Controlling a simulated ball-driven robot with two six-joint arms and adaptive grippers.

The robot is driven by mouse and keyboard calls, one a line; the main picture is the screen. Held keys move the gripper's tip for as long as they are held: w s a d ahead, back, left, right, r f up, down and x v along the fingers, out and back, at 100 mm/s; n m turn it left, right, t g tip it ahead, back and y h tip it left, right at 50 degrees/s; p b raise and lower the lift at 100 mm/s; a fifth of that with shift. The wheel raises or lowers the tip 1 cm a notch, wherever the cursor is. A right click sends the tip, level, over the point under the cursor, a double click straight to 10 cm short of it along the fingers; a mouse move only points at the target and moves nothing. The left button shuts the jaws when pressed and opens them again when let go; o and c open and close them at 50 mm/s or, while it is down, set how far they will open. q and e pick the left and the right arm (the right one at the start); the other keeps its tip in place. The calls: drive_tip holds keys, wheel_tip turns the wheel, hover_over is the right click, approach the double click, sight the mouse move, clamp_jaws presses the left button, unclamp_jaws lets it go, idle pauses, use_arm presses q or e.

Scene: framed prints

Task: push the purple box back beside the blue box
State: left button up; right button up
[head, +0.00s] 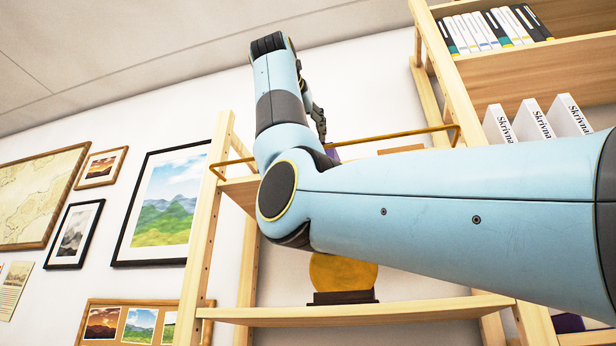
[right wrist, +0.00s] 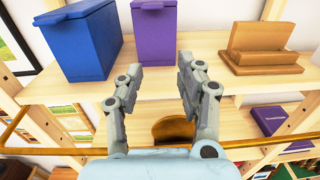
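In the right wrist view the purple box (right wrist: 168,32) stands upright on a pale wooden shelf board (right wrist: 85,90). The larger blue box (right wrist: 85,42) stands to its left, with a gap between them. My right gripper (right wrist: 160,80) is open and empty, its fingers apart, pointing toward the purple box's lower front. I cannot tell whether a fingertip touches it. In the head view only a small purple patch (head: 333,154) shows behind my right arm, and the blue box is hidden. My right gripper (head: 318,118) is partly visible there. My left gripper is not in view.
A brown wooden stand (right wrist: 259,48) is right of the purple box. A brass rail (head: 395,134) runs along the shelf front. A round golden ornament (head: 342,272) stands on the shelf below. White magazine files (head: 535,120) stand at right. Framed prints hang at left.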

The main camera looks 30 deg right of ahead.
drive_tip(key=o, duration=0.4)
drive_tip(key=w+d, duration=0.1)
drive_tip(key=w+d+p, duration=0.1)
drive_tip(key=w, duration=0.1)
drive_tip(key=shift+w+d+r, duration=0.1)
drive_tip(key=shift+d+r, duration=0.2)
drive_tip(key=shift+r, duration=0.05)
drive_tip(key=shift+o, duration=1.4)
drive_tip(key=shift+w+d+f, duration=0.15)
drive_tip(key=o, duration=0.4)
drive_tip(key=shift+s+a, duration=0.25)
drive_tip(key=shift+a, duration=0.05)
drive_tip(key=shift+o, duration=0.2)
drive_tip(key=p+x, duration=0.2)
drive_tip(key=x, duration=0.3)
drive_tip(key=p+x, duration=0.2)
drive_tip(key=x, duration=0.2)
drive_tip(key=shift+w+d+r, duration=0.2)
drive_tip(key=shift+d, duration=0.15)
drive_tip(key=shift+w+d+f+p, duration=0.15)
drive_tip(key=shift+w+d+p, duration=0.3)
drive_tip(key=shift+d+p, duration=0.05)
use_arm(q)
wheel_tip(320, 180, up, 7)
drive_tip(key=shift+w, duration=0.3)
use_arm(e)
drive_tip(key=c, duration=1.8)
drive_tip(key=shift+o, duration=0.2)
drive_tip(key=shift+a, duration=0.1)
